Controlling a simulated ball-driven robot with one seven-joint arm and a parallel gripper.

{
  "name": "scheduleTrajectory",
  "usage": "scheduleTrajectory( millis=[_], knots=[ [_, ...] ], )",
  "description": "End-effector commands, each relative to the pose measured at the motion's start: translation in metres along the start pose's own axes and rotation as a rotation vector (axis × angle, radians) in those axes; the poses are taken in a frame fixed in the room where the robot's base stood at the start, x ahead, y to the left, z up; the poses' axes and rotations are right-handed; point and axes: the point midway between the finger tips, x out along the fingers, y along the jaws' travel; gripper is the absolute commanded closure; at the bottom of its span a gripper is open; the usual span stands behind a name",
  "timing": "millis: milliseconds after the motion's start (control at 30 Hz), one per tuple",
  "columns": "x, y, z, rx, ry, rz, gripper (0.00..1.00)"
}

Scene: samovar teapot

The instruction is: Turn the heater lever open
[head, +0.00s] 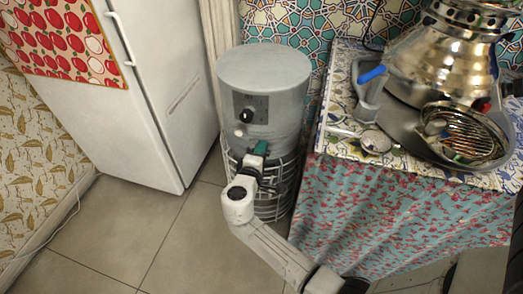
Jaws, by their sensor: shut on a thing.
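The heater (264,85) is a grey cylinder with a flat round top, standing upright on the floor between the fridge and the table. A dark panel with a black knob (246,115) is on its front. A small teal-green piece, which looks like the heater lever (261,147), sticks out low on its front. My gripper (256,156) is at this piece and looks shut on it. My wrist and the dark jaws hide much of the lever, so its exact angle cannot be told.
A white wire rack (270,208) surrounds the lower heater. The white fridge (160,90) stands to the left. On the right, a cloth-draped table (400,215) carries a metal samovar (445,60), a tray and a grill basket (465,135). Tiled floor (120,235) is free at front left.

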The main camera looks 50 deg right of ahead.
Motion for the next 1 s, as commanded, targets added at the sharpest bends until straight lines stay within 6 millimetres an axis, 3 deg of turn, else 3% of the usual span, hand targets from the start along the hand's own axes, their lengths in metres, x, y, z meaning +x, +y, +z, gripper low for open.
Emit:
scheduleTrajectory(
  millis=[400,433,600,867,1000],
  knots=[
    [-0.001,-0.001,-0.001,-0.009,0.002,-0.001,1.0],
    [-0.001,-0.001,-0.001,-0.009,0.002,-0.001,0.75],
    [-0.001,-0.001,-0.001,-0.007,0.001,0.0,0.6],
    [-0.002,0.0,-0.001,-0.006,0.001,0.0,0.6],
    [-0.015,0.001,-0.001,-0.007,0.003,0.001,0.6]
  ],
)
